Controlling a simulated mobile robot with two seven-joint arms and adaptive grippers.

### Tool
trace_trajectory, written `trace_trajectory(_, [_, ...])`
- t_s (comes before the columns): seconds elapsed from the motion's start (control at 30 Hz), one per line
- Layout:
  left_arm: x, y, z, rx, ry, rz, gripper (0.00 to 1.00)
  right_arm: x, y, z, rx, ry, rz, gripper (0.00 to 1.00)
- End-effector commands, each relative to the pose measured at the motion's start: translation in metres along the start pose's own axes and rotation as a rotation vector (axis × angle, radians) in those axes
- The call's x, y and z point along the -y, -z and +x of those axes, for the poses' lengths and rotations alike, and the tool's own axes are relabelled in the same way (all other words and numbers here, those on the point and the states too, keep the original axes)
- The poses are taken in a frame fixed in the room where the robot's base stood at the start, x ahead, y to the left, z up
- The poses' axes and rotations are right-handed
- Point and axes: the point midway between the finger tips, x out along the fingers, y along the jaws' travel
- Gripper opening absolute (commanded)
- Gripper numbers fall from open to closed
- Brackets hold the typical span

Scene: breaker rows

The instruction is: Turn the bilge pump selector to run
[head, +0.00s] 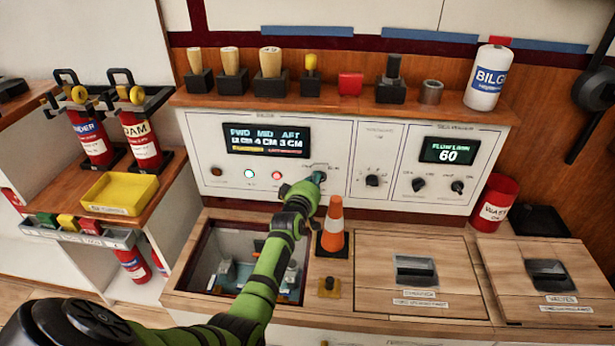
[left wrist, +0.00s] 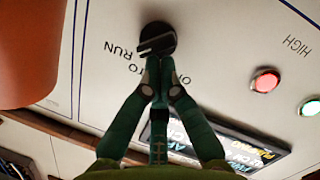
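The bilge pump selector is a round black knob with a grey bar (left wrist: 157,38) on the white panel, shown in the left wrist view. Its bar slants from lower left to upper right. The word RUN stands to its left, letters "TO" lie below that, and another label is partly hidden at the lower right. My left gripper (left wrist: 157,62) has its fingers together at the knob's lower edge. Whether they pinch the bar or only touch it cannot be told. In the head view my left gripper (head: 318,178) reaches the panel right of the display and covers the selector. My right gripper is out of view.
An orange cone (head: 333,225) stands close beside my left arm. An open hatch (head: 235,265) lies below the arm. More knobs (head: 372,181) sit farther right on the panel. A wooden shelf (head: 330,100) with several tools juts out above. A green lamp (head: 249,173) and red lamp (head: 277,176) are lit.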

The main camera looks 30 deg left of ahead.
Motion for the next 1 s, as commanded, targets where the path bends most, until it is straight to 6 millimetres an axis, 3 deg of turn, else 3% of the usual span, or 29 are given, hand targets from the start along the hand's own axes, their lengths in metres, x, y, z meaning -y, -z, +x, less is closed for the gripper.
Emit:
trace_trajectory(0.4, [-0.003,-0.0008,0.0001,0.0,0.026,0.105,0.0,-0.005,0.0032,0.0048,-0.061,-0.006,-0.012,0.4])
trace_trajectory(1.0, [-0.0054,0.0011,0.0,0.001,0.027,0.11,0.0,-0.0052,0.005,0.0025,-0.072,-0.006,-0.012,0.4])
